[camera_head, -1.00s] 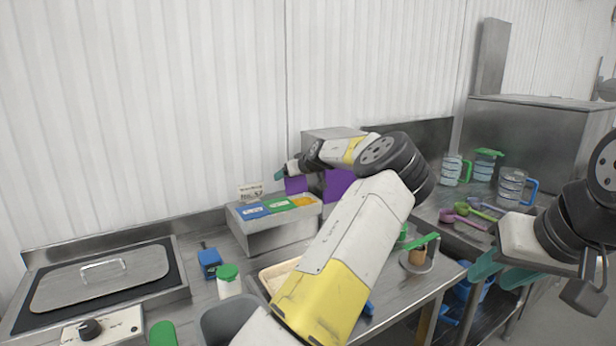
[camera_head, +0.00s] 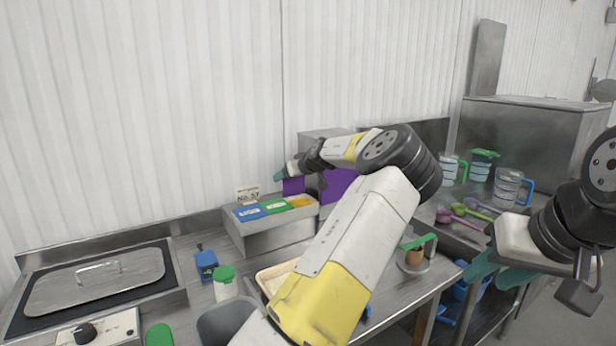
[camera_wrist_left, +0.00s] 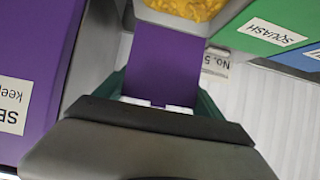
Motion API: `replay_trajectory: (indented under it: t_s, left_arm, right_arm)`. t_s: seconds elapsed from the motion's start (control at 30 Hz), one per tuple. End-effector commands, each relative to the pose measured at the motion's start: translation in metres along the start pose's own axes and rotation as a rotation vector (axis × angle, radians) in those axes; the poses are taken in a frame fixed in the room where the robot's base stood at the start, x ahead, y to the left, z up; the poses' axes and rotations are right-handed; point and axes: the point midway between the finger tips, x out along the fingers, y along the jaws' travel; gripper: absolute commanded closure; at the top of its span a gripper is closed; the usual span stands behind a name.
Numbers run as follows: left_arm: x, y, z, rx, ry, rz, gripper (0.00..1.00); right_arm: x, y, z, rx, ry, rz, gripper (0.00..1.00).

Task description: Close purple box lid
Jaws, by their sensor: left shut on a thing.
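The purple box (camera_head: 338,184) stands at the back of the counter, partly hidden by my left arm. In the left wrist view its labelled purple face (camera_wrist_left: 38,50) fills the left side. A purple lid panel (camera_wrist_left: 165,62) lies between the fingers of my left gripper (camera_wrist_left: 165,108), which is shut on it. In the head view the lid (camera_head: 293,186) shows below my left gripper (camera_head: 283,174), left of the box. The lid stands apart from the labelled face, not flat over it. My right gripper (camera_head: 499,271) is empty and open at the right, beyond the counter's front edge.
A steel holder (camera_head: 270,238) with blue, green and orange compartments sits just left of the box. A sign (camera_head: 248,194) stands behind it. A lidded pan (camera_head: 95,281) is at the left. Measuring jugs (camera_head: 509,187) and scoops (camera_head: 462,209) are at the right.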

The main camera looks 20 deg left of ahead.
Motion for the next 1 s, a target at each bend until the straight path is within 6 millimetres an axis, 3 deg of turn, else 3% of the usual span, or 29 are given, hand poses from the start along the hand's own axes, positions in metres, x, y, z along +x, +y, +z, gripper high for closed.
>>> replay_trajectory:
  t_s: [0.03, 0.13, 0.17, 0.27, 0.57, 1.0]
  left_arm:
    - [-0.004, 0.003, -0.010, -0.001, 0.017, 0.011, 0.94]
    - [-0.004, 0.003, -0.011, -0.002, 0.018, 0.011, 0.94]
    - [-0.004, 0.003, -0.011, -0.002, 0.018, 0.012, 0.18]
    - [-0.004, 0.003, -0.009, -0.001, 0.016, 0.011, 0.00]
    - [-0.006, 0.002, -0.005, -0.001, 0.009, 0.006, 0.00]
    - [-0.072, 0.003, -0.005, 0.000, 0.011, 0.009, 0.00]
  right_arm:
    - [0.000, 0.000, 0.000, 0.000, 0.000, 0.000, 0.64]
    - [0.000, 0.000, 0.000, 0.000, 0.000, 0.000, 0.64]
    - [0.000, 0.000, 0.000, 0.000, 0.000, 0.000, 0.64]
    - [0.000, 0.000, 0.000, 0.000, 0.000, 0.000, 0.64]
    - [0.000, 0.000, 0.000, 0.000, 0.000, 0.000, 0.64]
    - [0.000, 0.000, 0.000, 0.000, 0.000, 0.000, 0.64]
